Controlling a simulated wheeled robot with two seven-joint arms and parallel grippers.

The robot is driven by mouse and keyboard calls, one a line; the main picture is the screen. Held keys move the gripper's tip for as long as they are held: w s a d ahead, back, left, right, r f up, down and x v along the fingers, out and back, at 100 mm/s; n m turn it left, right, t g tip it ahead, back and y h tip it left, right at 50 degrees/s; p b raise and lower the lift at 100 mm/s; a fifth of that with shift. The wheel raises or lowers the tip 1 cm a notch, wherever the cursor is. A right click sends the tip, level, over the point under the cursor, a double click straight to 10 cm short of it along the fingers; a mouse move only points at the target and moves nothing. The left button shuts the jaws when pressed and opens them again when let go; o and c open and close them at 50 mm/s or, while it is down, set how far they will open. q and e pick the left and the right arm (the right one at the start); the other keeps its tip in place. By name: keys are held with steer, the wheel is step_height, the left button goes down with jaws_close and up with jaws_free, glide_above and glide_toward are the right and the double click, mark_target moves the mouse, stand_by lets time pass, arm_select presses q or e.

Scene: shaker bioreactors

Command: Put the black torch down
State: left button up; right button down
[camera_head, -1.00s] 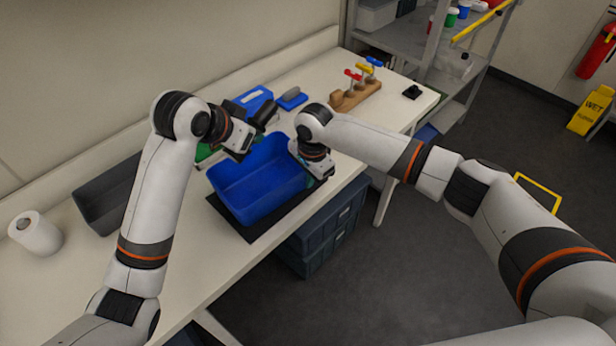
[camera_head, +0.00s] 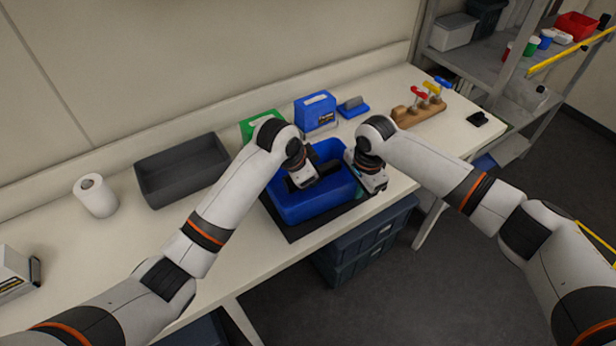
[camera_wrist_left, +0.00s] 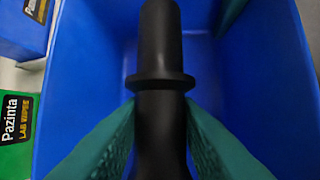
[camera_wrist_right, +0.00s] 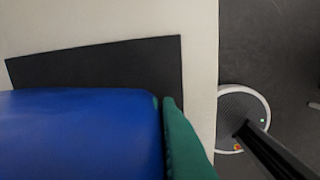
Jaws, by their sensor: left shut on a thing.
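The black torch (camera_wrist_left: 160,90) is between the teal fingers of my left gripper (camera_wrist_left: 160,135), which is shut on it. In the left wrist view the torch is over the inside of the blue bin (camera_wrist_left: 275,100). In the head view my left gripper (camera_head: 303,186) is at the opening of the blue bin (camera_head: 310,208), and the torch is mostly hidden there. My right gripper (camera_head: 372,186) is at the bin's right wall. One teal finger (camera_wrist_right: 185,140) shows beside the blue wall; whether the jaws press on it is unclear.
The bin stands on a dark mat (camera_head: 290,234) near the table's front edge. Behind are a green box (camera_head: 258,120), a blue box (camera_head: 316,112) and a wooden rack (camera_head: 420,112). A grey tray (camera_head: 180,172) and a white roll (camera_head: 95,195) stand left.

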arm_select(q)
steer(key=shift+f, duration=0.5)
steer(key=shift+f, duration=0.15)
steer(key=shift+f, duration=0.4)
steer(key=shift+f, duration=0.1)
steer(key=o, duration=1)
steer(key=shift+r, duration=0.35)
steer(key=v, duration=1.2)
steer(key=shift+r, duration=0.3)
